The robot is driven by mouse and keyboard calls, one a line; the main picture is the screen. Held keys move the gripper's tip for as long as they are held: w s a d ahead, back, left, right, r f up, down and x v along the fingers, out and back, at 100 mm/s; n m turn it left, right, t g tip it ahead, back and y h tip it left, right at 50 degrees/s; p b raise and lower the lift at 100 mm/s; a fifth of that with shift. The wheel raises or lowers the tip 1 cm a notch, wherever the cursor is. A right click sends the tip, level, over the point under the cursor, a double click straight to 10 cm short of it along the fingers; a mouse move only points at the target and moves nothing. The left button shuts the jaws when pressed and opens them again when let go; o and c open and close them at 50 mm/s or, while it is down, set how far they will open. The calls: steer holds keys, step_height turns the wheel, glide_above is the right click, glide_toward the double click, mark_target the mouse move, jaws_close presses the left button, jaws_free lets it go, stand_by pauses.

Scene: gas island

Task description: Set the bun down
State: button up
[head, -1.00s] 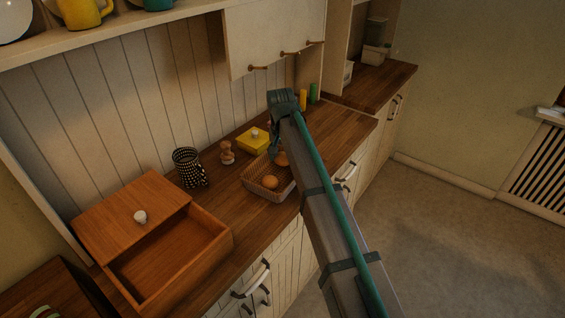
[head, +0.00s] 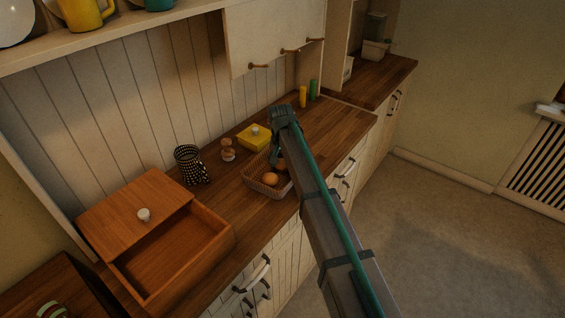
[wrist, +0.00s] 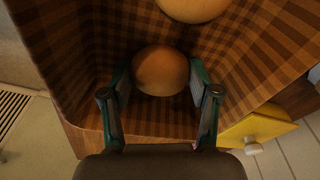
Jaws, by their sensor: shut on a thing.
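A round brown bun (wrist: 160,72) is between the fingers of my gripper (wrist: 160,88), which is shut on it. In the wrist view the woven, checked basket (wrist: 110,40) lies beneath and around the bun. Whether the bun touches the basket floor, I cannot tell. A second bun (wrist: 193,6) lies in the basket at the top edge of the wrist view. In the head view the basket (head: 263,190) stands on the counter, with the second bun (head: 270,179) in it. The held bun (head: 281,164) is partly hidden by my gripper (head: 278,158).
A yellow lidded dish (head: 254,137), a small brown figure-like object (head: 227,150) and a dark patterned jug (head: 188,163) stand behind and left of the basket. A wooden bread box (head: 165,255) is open at left. The counter right of the basket is mostly clear.

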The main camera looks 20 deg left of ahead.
mark_target(281, 165)
steer(key=shift+f, duration=0.15)
steer(key=o, duration=1.2)
steer(key=shift+c, duration=0.2)
step_height(281, 165, up, 12)
steer(key=s+b, duration=0.1)
steer(key=b, duration=0.2)
steer(key=shift+s, duration=0.25)
